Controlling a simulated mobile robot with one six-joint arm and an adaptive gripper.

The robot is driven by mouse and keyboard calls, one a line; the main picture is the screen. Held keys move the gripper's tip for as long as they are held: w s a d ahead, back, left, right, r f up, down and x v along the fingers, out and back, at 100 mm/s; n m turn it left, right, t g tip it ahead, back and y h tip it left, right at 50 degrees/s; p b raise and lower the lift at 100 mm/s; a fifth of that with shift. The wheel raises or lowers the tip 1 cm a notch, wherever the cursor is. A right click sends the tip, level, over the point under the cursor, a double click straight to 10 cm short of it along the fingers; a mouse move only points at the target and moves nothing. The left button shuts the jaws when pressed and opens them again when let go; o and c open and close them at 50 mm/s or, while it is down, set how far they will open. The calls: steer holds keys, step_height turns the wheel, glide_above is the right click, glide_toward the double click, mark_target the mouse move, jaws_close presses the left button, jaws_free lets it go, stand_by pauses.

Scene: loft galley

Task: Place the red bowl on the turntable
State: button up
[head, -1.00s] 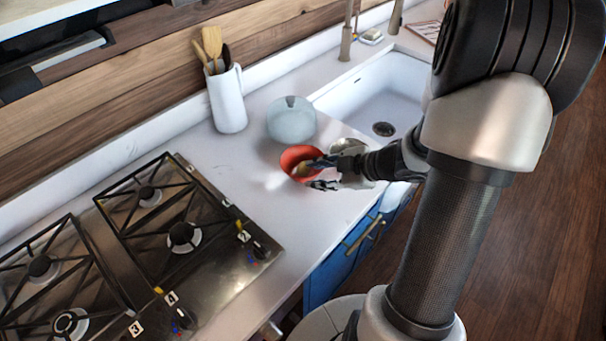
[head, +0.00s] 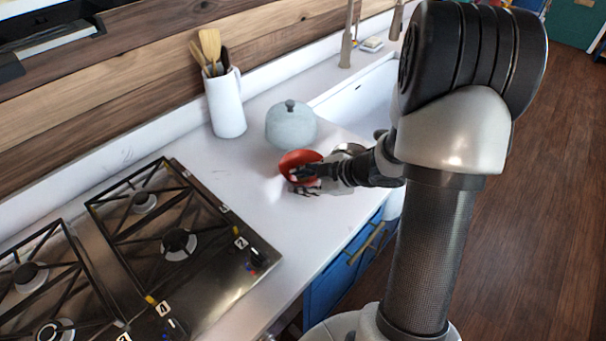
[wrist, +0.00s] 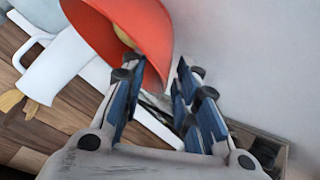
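The red bowl (head: 296,160) stands on the white counter in front of a pale grey lidded pot. It also shows at the top of the wrist view (wrist: 105,25), with something yellowish in it. My gripper (head: 304,178) is at the bowl's near right rim. In the wrist view my gripper (wrist: 160,68) has its fingers apart. The bowl's rim reaches between the fingertips, and a gap shows beside the right finger. A grey round thing (head: 350,149) behind my gripper is mostly hidden; I cannot tell whether it is the turntable.
The lidded pot (head: 291,126) stands close behind the bowl. A white jug (head: 226,105) with wooden utensils stands against the wall. A gas hob (head: 215,268) fills the left. A sink (head: 365,105) lies at the back right. The counter between hob and bowl is clear.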

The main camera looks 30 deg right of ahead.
jaws_close()
steer(key=shift+r, duration=0.15)
stand_by(0.4)
